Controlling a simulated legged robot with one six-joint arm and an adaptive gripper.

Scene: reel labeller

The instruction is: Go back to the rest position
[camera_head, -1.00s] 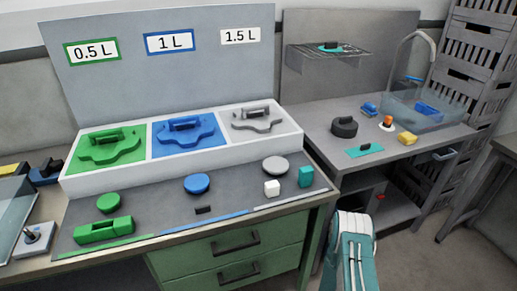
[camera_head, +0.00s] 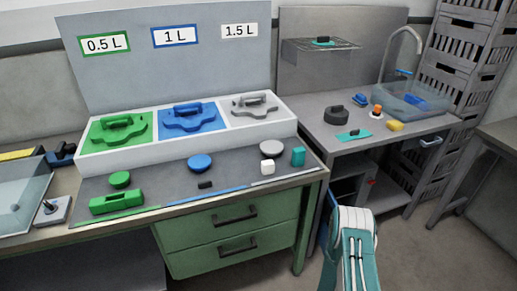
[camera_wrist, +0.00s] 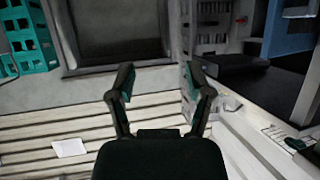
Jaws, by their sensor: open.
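My gripper (camera_wrist: 160,85) shows in the wrist view with its two fingers spread apart and nothing between them. It points away from the workbench, toward a slatted surface and a wall. In the head view my teal and white arm rises at the lower right, in front of the benches, and the gripper itself is out of that view.
The workbench (camera_head: 225,203) carries a white tray (camera_head: 185,143) with green, blue and grey sections. Green, blue, grey, white and teal pieces lie in front of it. A sink (camera_head: 415,98) stands on the right bench. Dark floor (camera_head: 410,255) is open at right.

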